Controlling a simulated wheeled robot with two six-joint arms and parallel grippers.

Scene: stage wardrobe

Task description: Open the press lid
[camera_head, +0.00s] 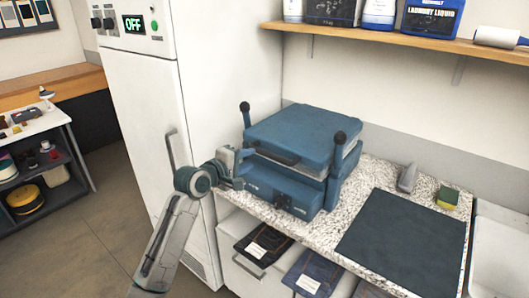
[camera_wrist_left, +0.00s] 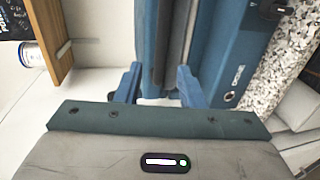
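The blue press (camera_head: 283,190) stands on a speckled counter. Its lid (camera_head: 305,128) lies down flat over the base, and a dark handle (camera_head: 275,153) is on the lid's front edge. My left gripper (camera_head: 242,168) is at the press's front left corner. In the left wrist view, the blue fingers of my left gripper (camera_wrist_left: 160,88) are apart. A dark bar (camera_wrist_left: 160,45) of the press lies in line with the gap between them; I cannot tell whether they touch it. The press body (camera_wrist_left: 228,55) also shows there. My right gripper is not in view.
A dark mat (camera_head: 402,236) lies on the speckled counter (camera_head: 378,182) right of the press, with a yellow-green sponge (camera_head: 447,198) behind it. A tall white cabinet (camera_head: 150,110) stands left of the press. A wooden shelf (camera_head: 400,39) with bottles hangs above.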

